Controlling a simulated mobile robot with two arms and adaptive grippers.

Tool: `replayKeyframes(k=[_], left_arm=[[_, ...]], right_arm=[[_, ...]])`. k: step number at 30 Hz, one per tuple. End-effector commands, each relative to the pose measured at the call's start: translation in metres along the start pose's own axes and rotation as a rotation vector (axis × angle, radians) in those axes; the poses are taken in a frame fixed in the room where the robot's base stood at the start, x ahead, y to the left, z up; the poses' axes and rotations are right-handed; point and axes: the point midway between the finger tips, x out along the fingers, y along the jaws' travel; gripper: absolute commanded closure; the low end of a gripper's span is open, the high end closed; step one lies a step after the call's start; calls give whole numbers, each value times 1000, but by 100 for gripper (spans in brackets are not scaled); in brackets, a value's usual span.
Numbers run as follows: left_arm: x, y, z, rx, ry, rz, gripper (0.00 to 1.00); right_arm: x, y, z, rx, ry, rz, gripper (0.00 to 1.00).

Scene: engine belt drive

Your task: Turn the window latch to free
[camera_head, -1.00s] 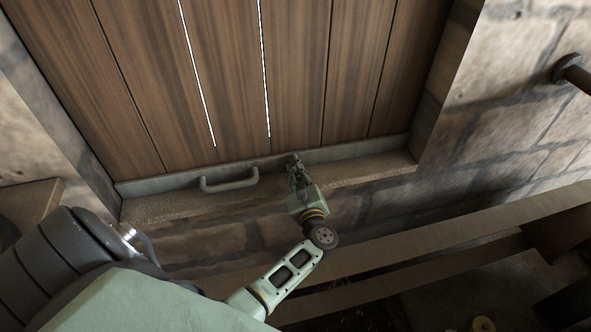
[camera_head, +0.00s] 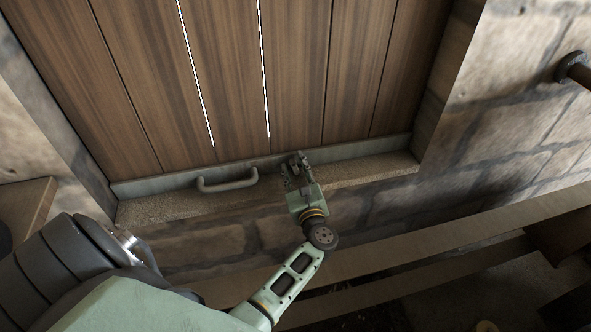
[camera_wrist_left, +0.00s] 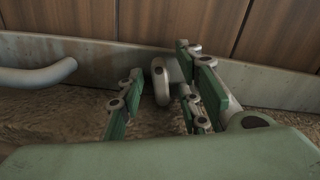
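The latch (camera_wrist_left: 160,82) shows in the left wrist view as a small grey rounded lever, standing roughly upright in front of the metal rail. My left gripper (camera_wrist_left: 158,80) has its two fingers apart, one on each side of the lever. The right finger is close to the lever, and I cannot tell whether they touch. A clear gap lies between the left finger and the lever. In the head view my left gripper (camera_head: 296,160) is at the bottom rail of the shutter and hides the latch. My right gripper is not in view.
The wooden plank shutter (camera_head: 230,80) has a metal bottom rail (camera_head: 355,152) with a grey bar handle (camera_head: 228,184) left of my gripper. A stone sill (camera_head: 160,209) runs below it. A wooden beam (camera_head: 430,243) crosses the lower right. A pipe (camera_head: 575,70) sticks out at far right.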

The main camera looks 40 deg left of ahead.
Motion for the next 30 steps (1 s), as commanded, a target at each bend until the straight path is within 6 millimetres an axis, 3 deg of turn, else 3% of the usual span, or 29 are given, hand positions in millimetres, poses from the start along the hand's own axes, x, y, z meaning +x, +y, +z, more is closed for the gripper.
replayKeyframes(k=[7, 19, 30], left_arm=[[-8, 0, -2, 0, 5, -1, 68], [-68, 1, -2, 0, 3, 1, 68], [-75, 0, 0, -1, 1, 0, 68]], right_arm=[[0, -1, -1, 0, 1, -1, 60], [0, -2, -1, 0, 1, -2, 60], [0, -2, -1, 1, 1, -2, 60]])
